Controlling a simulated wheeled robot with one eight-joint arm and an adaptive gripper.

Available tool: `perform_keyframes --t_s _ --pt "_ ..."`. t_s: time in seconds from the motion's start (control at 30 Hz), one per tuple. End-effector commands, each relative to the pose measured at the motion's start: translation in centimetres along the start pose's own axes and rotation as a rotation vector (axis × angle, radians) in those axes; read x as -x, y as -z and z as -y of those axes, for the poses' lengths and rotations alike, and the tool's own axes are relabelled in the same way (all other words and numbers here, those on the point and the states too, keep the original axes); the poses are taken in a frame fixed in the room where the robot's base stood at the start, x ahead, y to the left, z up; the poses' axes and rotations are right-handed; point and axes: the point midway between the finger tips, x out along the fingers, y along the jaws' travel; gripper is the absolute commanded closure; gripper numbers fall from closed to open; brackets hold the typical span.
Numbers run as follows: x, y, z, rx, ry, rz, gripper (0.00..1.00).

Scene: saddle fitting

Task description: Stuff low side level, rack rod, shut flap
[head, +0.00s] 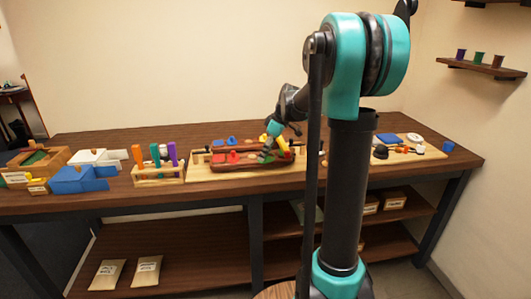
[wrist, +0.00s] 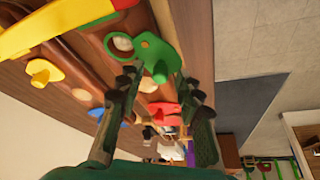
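The brown saddle-like piece (head: 225,168) lies on a pale wooden board on the bench, with coloured flat pieces on it. A red piece (head: 233,157) and a blue knob (head: 232,141) show on its left part. In the wrist view a green flap with a knob (wrist: 158,62) lies between the fingertips of my gripper (wrist: 160,82). The fingers are spread apart, and contact with the knob cannot be told. A yellow piece (wrist: 45,72), a yellow strip (wrist: 62,25) and a red piece (wrist: 165,112) are nearby. In the head view my gripper (head: 268,153) is over the saddle's right end.
A wooden rack (head: 158,180) with orange, green and purple upright handles stands left of the board. Blue and white boxes (head: 80,180) are farther left. Another board (head: 415,152) with small parts lies right, beside a blue cup (head: 448,146). My arm hides the bench between.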

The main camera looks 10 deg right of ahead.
Motion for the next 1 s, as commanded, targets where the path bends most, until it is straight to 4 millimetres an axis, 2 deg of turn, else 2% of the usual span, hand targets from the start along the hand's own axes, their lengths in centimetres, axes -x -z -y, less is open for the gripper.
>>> perform_keyframes --t_s 0.03,0.27,0.67,1.0 --pt "0.01 -0.01 0.00 0.000 0.000 0.000 0.73" --pt "0.03 -0.01 0.00 0.000 0.000 0.000 1.00" --pt "0.01 0.06 -0.02 -0.035 -0.014 0.001 1.00" --pt "-0.19 0.55 -0.45 -0.239 -0.100 0.000 1.00"
